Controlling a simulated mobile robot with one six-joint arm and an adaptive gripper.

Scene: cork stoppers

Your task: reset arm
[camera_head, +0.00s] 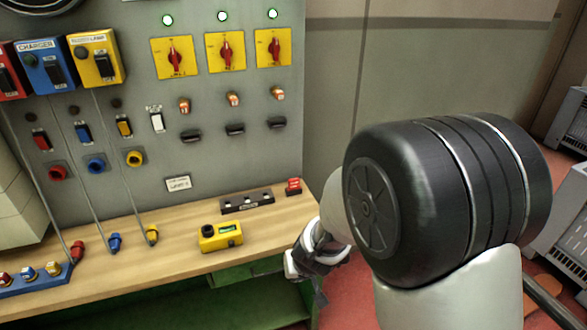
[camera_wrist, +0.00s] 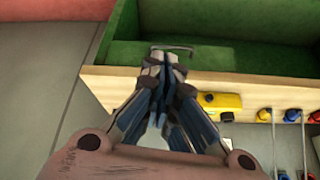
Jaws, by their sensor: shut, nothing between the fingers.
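My gripper (camera_wrist: 166,64) points away from the wrist camera, its fingers together with nothing between them. In the wrist view the fingertips overlap the edge of the green-lined part of the workbench, near a thin metal handle. In the head view my arm fills the right side, and its wrist end hangs by the right front corner of the wooden bench top (camera_head: 150,268). The fingers are mostly hidden in that view.
A yellow device (camera_head: 221,237) and a dark block (camera_head: 247,201) lie on the bench. Behind stands a grey panel (camera_head: 215,155) with red rotary switches and cables to coloured plugs. Grey machines (camera_head: 570,125) stand at the far right. Red floor shows beside the bench.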

